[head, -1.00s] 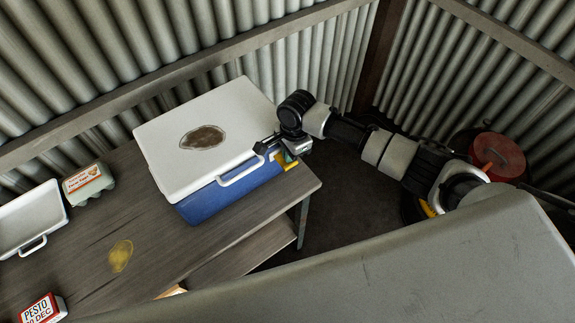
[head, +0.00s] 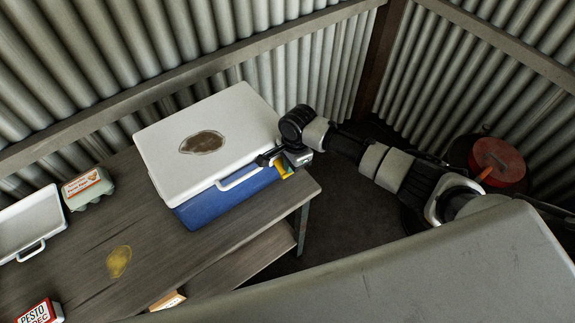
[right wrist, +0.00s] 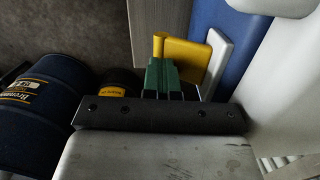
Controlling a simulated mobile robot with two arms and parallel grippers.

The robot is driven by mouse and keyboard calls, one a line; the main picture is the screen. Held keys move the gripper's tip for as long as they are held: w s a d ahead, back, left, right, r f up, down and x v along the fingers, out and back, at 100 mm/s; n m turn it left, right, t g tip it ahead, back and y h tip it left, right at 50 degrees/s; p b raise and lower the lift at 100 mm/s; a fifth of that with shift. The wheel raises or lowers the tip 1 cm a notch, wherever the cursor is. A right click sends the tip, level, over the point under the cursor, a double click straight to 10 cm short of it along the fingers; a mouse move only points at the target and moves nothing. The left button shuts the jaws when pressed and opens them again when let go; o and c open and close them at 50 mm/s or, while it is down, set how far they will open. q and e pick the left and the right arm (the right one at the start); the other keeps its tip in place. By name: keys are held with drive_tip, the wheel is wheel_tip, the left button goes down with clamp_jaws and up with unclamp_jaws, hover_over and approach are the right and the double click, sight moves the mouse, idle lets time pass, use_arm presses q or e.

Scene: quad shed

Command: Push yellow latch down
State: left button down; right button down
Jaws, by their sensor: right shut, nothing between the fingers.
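The blue cooler box (head: 215,206) with a white lid (head: 168,165) and white front handle (head: 240,180) stands on the wooden table. The yellow latch (head: 285,170) is at its right end, partly hidden by my right gripper (head: 283,162). In the right wrist view, the latch (right wrist: 190,55) is a yellow plate with a thicker left edge, beside the blue cooler wall (right wrist: 233,50). The green fingertips of my right gripper (right wrist: 164,74) are shut and empty, overlapping the latch's near left part. I cannot tell whether they touch it. My left gripper is not in view.
The table (head: 190,245) also holds an egg carton (head: 88,187), a white tray (head: 28,222) and a pesto box (head: 40,312). A red-topped drum (head: 497,160) stands at the right. Dark barrels (right wrist: 45,100) show in the right wrist view. Corrugated walls stand behind.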

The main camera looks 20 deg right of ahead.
drive_tip(key=d, duration=0.1)
drive_tip(key=w+d+r+p, duration=0.1)
drive_tip(key=shift+w+d, duration=0.15)
drive_tip(key=shift+d, duration=0.2)
